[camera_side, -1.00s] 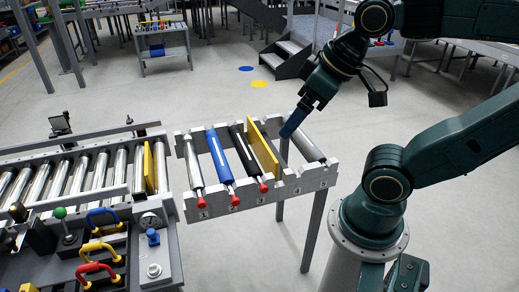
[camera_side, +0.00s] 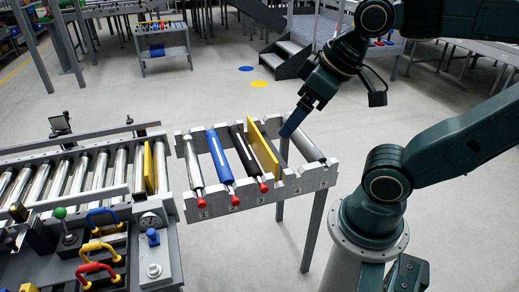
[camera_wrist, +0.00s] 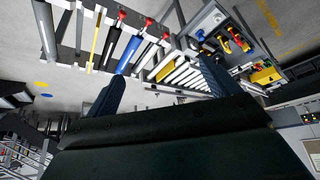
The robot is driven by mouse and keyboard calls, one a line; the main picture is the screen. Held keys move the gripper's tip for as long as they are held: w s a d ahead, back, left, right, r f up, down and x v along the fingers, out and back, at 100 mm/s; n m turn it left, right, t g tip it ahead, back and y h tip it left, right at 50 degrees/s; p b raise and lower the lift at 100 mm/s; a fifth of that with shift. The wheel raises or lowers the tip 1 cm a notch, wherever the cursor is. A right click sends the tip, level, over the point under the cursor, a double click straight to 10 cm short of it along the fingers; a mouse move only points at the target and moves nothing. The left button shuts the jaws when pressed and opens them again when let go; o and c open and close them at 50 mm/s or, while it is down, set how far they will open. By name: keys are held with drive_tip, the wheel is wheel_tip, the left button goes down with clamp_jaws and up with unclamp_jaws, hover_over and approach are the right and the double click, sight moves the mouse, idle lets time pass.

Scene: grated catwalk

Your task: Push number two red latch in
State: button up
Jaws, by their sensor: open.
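The number two red latch (camera_side: 235,200) is the red knob at the near end of the blue roller (camera_side: 219,157) in the rack. It sticks out past the rack's front rail above a small number plate. In the wrist view the latch (camera_wrist: 149,22) is near the top middle, at the end of the blue roller (camera_wrist: 130,52). My gripper (camera_side: 289,131) hangs over the right part of the rack, right of the yellow plate and apart from the latch. In the wrist view my gripper (camera_wrist: 162,85) has its two blue fingers spread with nothing between them.
Red latches on the silver roller (camera_side: 202,200) and black roller (camera_side: 263,187) flank it. An upright yellow plate (camera_side: 262,147) stands between the black roller and my gripper. A conveyor (camera_side: 84,174) and a control box with coloured handles (camera_side: 97,250) are at left.

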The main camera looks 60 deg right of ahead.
drive_tip(key=shift+w, duration=0.2)
drive_tip(key=c, duration=1)
drive_tip(key=shift+w+f+n+g, duration=0.2)
drive_tip(key=shift+w+n+g, duration=0.1)
drive_tip(key=shift+w+n, duration=0.4)
drive_tip(key=c, duration=0.8)
drive_tip(key=w+f+n, duration=0.1)
drive_tip(key=w+n, duration=0.1)
drive_tip(key=w+f+n+g, duration=0.1)
drive_tip(key=w+n, duration=0.1)
drive_tip(key=w+f+n+g, duration=0.1)
drive_tip(key=w+n, duration=0.1)
drive_tip(key=n, duration=0.1)
drive_tip(key=shift+w+d+f, duration=0.1)
drive_tip(key=shift+f, duration=0.25)
clamp_jaws()
drive_tip(key=w+d+f+n+g+y, duration=0.1)
drive_tip(key=w+f+n, duration=0.3)
drive_tip(key=f+n, duration=0.4)
drive_tip(key=w+f+n+g+y, duration=0.2)
drive_tip(key=w+f+n+g, duration=0.2)
drive_tip(key=f+n, duration=0.5)
wheel_tip(320, 180, down, 5)
drive_tip(key=shift+w+d, duration=0.4)
drive_tip(key=shift+w, duration=0.25)
